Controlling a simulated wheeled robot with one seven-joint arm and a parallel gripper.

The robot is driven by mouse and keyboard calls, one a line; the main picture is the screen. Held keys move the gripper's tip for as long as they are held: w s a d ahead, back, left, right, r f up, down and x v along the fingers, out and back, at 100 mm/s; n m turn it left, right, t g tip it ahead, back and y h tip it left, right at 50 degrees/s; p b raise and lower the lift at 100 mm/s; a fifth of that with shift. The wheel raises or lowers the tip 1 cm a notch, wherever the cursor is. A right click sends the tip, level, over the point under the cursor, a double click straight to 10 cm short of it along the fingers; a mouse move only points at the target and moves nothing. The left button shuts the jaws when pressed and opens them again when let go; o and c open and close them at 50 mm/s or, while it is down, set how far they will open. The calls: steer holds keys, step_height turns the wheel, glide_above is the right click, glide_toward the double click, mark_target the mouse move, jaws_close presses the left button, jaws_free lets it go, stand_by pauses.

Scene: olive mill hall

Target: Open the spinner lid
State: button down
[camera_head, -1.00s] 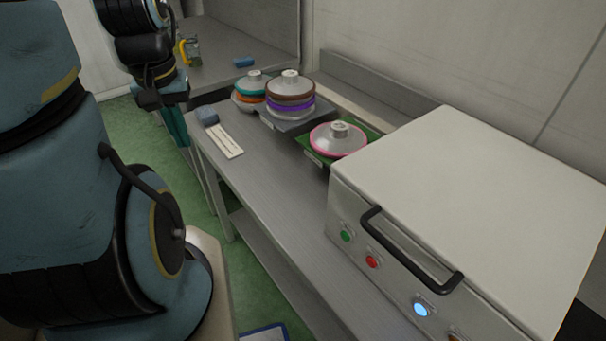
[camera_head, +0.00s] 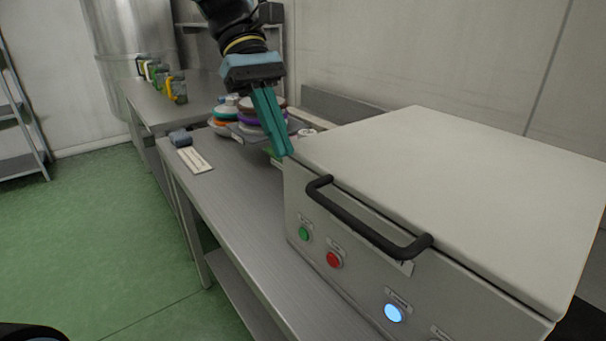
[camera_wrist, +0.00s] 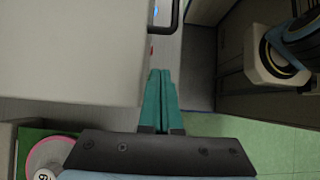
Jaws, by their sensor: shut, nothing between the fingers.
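The spinner is a white box with a flat pale lid (camera_head: 470,190) on the bench, at the right in the head view. The lid is down. Its black bar handle (camera_head: 365,228) runs along the front edge. It also shows at the top of the wrist view (camera_wrist: 163,20). My gripper (camera_head: 288,153) points down beside the lid's left front corner, apart from the handle. Its teal fingers (camera_wrist: 161,75) are together with nothing between them. Whether they touch the box I cannot tell.
Several stacked lidded discs (camera_head: 255,118) stand on the bench behind my gripper. Green (camera_head: 304,233), red (camera_head: 334,259) and lit blue buttons (camera_head: 393,313) line the box front. Green floor is free at left.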

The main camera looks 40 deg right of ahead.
steer(key=s+f+p, duration=0.1)
steer(key=s+f, duration=0.2)
steer(key=s, duration=0.3)
steer(key=shift+s+f, duration=0.25)
steer(key=shift+r, duration=0.1)
